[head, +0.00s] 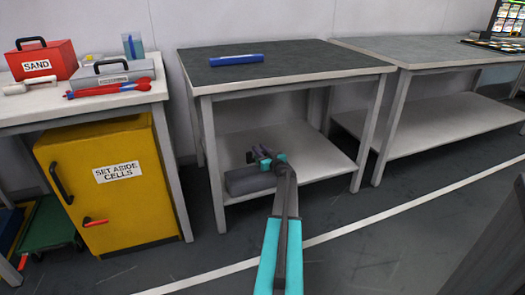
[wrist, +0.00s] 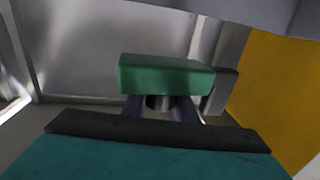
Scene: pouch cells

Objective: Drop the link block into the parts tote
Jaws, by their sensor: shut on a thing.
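My gripper (head: 262,156) is at the end of my arm, in front of the middle bench and near its lower shelf. In the wrist view my gripper (wrist: 162,102) is shut on a green block (wrist: 165,75), which I take for the link block. The block lies crosswise at the fingertips. It cannot be made out in the head view. A grey box-like thing (head: 247,182), possibly the parts tote, is at the left front of the lower shelf, just below my gripper. Its inside cannot be seen, and no label shows.
The middle bench (head: 330,65) carries a blue bar (head: 236,59). A yellow cabinet (head: 135,205) labelled "SET ASIDE CELLS" stands left of it, under a bench with a red SAND box (head: 40,62). The lower shelf (head: 315,155) is clear to the right of the grey thing.

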